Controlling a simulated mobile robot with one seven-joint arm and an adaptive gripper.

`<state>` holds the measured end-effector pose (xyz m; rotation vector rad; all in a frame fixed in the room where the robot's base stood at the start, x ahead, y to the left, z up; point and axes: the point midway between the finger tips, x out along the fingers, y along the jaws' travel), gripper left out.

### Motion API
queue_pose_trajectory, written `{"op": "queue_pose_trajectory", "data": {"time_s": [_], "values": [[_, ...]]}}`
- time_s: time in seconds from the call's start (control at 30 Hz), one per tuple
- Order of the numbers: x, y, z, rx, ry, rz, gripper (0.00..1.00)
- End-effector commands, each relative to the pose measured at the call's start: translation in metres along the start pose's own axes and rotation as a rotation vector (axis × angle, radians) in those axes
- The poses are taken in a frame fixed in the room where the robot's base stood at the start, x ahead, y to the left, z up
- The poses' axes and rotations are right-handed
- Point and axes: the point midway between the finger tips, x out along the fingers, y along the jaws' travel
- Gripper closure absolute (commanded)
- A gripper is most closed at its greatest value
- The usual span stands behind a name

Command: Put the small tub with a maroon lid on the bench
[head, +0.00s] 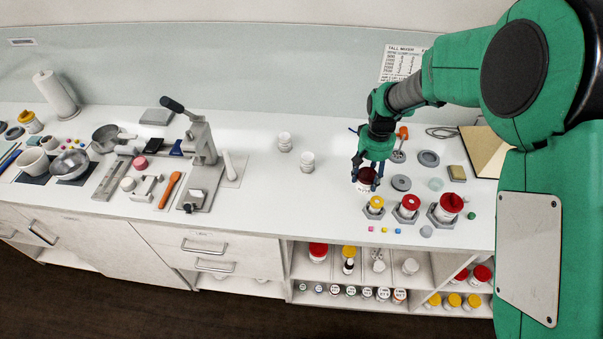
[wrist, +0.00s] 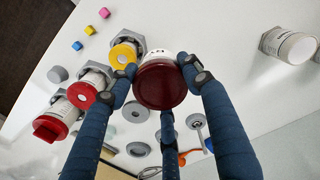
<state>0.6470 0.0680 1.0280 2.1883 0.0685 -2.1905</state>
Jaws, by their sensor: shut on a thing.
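The small tub with a maroon lid (head: 364,174) is between the fingers of my gripper (head: 368,170) in the head view, over the right part of the white bench (head: 300,201). In the wrist view the maroon lid (wrist: 160,87) faces the camera and the blue fingers of my gripper (wrist: 165,80) close around the tub's sides. My gripper is shut on the tub. The tub's lower part is mostly hidden, and I cannot tell whether its base touches the bench.
A yellow-lidded tub (head: 376,203) in a grey hexagonal holder stands just in front, with red-lidded tubs (head: 409,204) to its right. Grey discs (head: 401,183) lie beside my gripper. Two white tubs (head: 307,161) stand to the left.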

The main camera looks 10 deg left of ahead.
Motion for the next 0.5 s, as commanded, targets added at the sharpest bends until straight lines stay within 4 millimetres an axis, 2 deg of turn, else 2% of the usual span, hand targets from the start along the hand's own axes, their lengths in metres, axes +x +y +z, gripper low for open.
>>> {"op": "queue_pose_trajectory", "data": {"time_s": [0.03,0.3,0.5], "values": [[-0.002,-0.014,0.01,-0.016,0.0,0.0,0.84],[0.005,-0.076,0.067,-0.083,-0.002,0.0,0.84],[0.009,-0.105,0.103,-0.12,-0.001,0.001,0.84]]}}
